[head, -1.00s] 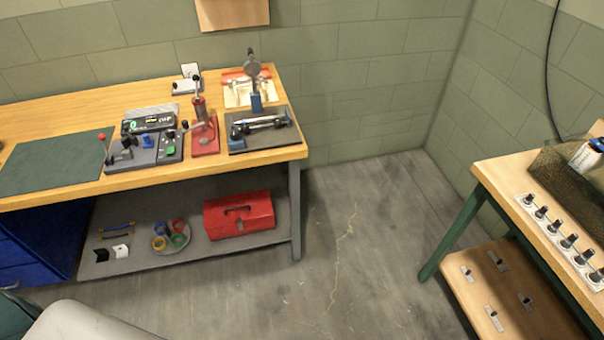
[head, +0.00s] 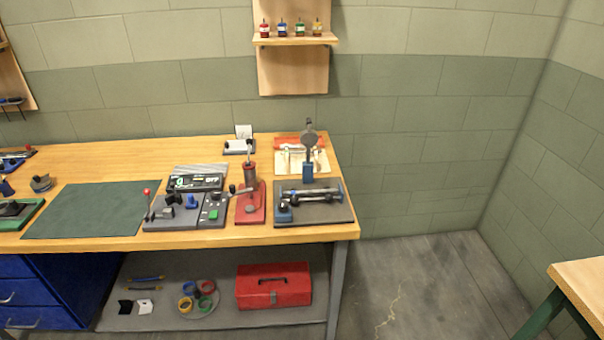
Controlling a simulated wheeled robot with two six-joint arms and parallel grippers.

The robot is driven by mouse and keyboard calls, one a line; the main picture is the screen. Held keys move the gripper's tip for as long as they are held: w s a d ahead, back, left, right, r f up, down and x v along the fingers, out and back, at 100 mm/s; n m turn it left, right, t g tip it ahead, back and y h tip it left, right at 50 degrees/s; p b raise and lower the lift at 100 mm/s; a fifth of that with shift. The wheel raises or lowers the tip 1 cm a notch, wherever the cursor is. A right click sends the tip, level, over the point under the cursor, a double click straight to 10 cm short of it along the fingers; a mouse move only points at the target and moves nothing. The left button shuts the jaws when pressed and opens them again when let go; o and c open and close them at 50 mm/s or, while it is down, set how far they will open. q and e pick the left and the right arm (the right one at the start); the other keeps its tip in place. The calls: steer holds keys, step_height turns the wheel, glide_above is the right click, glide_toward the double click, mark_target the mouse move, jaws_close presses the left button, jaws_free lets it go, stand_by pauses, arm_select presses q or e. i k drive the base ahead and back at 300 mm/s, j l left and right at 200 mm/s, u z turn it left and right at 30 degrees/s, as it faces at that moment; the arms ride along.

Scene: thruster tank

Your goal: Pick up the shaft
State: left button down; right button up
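What looks like the shaft (head: 315,194), a short metallic bar with dark parts, lies roughly level across a dark grey plate (head: 320,216). The plate is at the right end of the wooden workbench (head: 110,243). A blue stand with a round grey dial (head: 309,139) rises just behind the bar. A small blue block (head: 284,214) sits at the plate's left side. The bar is small in the head view, so how it is supported is unclear. Neither of my grippers is in view.
A red press (head: 250,207) stands left of the plate, beside a grey fixture (head: 171,217) with a red-knobbed lever. A green mat (head: 93,210) lies clear farther left. A red toolbox (head: 273,287) is on the shelf below. Another table (head: 585,285) stands at right; floor between is free.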

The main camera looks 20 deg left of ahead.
mark_target(333, 190)
steer(key=i+j+u, duration=0.2)
steer(key=i+j, duration=0.15)
steer(key=i+j+u, duration=0.2)
steer(key=i, duration=0.35)
steer(key=j, duration=0.1)
